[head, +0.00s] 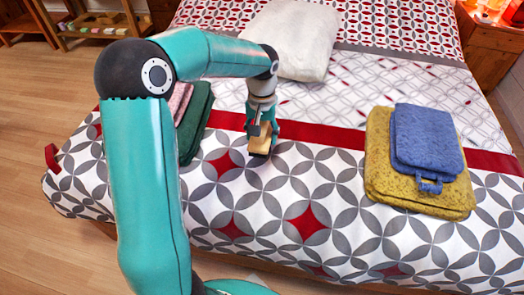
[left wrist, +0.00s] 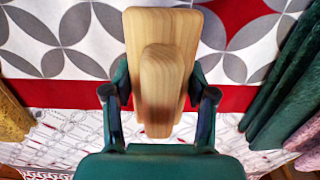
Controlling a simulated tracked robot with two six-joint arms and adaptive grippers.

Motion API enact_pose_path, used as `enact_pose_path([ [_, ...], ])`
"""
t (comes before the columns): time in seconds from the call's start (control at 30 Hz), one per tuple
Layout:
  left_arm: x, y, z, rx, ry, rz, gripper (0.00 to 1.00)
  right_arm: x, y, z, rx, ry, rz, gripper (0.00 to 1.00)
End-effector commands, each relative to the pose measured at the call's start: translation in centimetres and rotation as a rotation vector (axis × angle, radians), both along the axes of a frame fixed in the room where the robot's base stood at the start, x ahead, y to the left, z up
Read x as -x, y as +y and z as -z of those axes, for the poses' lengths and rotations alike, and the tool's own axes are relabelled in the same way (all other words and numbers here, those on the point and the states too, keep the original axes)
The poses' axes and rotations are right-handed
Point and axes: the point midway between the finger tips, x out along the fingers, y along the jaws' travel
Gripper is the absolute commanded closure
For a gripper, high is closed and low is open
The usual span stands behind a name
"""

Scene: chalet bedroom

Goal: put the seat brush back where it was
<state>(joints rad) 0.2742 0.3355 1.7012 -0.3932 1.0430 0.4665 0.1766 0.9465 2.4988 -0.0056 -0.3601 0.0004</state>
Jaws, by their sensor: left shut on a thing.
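My left gripper (head: 262,132) is shut on the seat brush (head: 260,145), a pale wooden block with a dark underside. It is over the front part of the bed, near the dark red stripe. In the left wrist view the brush (left wrist: 183,28) shows its wooden back and a rounded wooden grip, between the two fingers of my left gripper (left wrist: 160,100). I cannot tell whether the brush touches the bedspread. My right gripper is not in view.
The patterned bed (head: 340,235) fills the middle. A blue towel (head: 425,140) lies on a yellow towel (head: 378,165) at right. A green towel (head: 196,125) is partly behind my left arm. A white pillow (head: 292,40) lies further back.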

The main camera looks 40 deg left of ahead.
Motion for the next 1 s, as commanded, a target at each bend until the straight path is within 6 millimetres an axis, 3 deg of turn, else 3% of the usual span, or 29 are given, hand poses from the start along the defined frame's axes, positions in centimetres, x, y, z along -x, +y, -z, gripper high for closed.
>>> enact_pose_path([
  [0.17,0.0,0.0,1.3,0.000,0.001,0.000,0.94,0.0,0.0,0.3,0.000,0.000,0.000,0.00],
  [0.5,0.0,0.0,6.2,0.000,0.000,0.001,0.94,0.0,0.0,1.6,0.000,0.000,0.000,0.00],
  [0.9,-0.1,-0.1,6.7,-0.001,-0.001,0.001,0.94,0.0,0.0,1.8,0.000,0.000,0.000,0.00],
  [0.93,-0.1,-0.1,6.6,-0.001,-0.001,0.001,0.38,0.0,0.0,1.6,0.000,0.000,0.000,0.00],
  [1.0,-0.1,-0.1,6.6,-0.001,-0.001,0.002,0.27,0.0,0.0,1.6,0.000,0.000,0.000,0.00],
])
